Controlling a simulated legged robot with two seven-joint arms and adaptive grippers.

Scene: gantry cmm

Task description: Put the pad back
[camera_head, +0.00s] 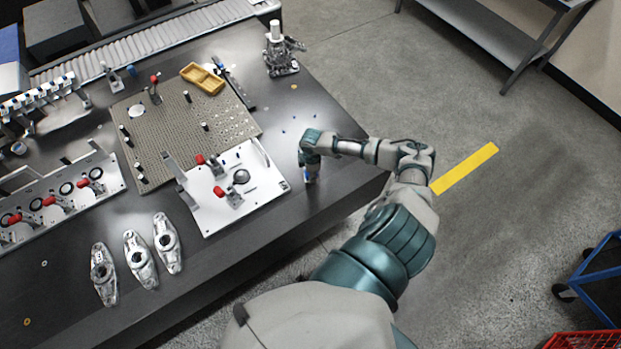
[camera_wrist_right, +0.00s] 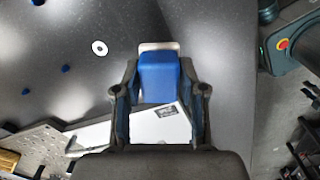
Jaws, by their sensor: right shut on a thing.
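My right gripper (camera_head: 310,165) is over the dark table, just right of the white fixture plate. In the right wrist view, its two fingers (camera_wrist_right: 160,98) are on either side of a blue block with a pale end (camera_wrist_right: 160,75), which I take to be the pad. The gripper is shut on it. In the head view only a bit of blue shows below the fingers, and I cannot tell whether the pad touches the table. My left gripper is not in view.
The white plate (camera_head: 215,212) carries red-handled clamps. Several metal parts (camera_head: 139,259) lie at the front. A metal device (camera_head: 280,58) stands at the back corner. Small blue pieces lie behind my gripper.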

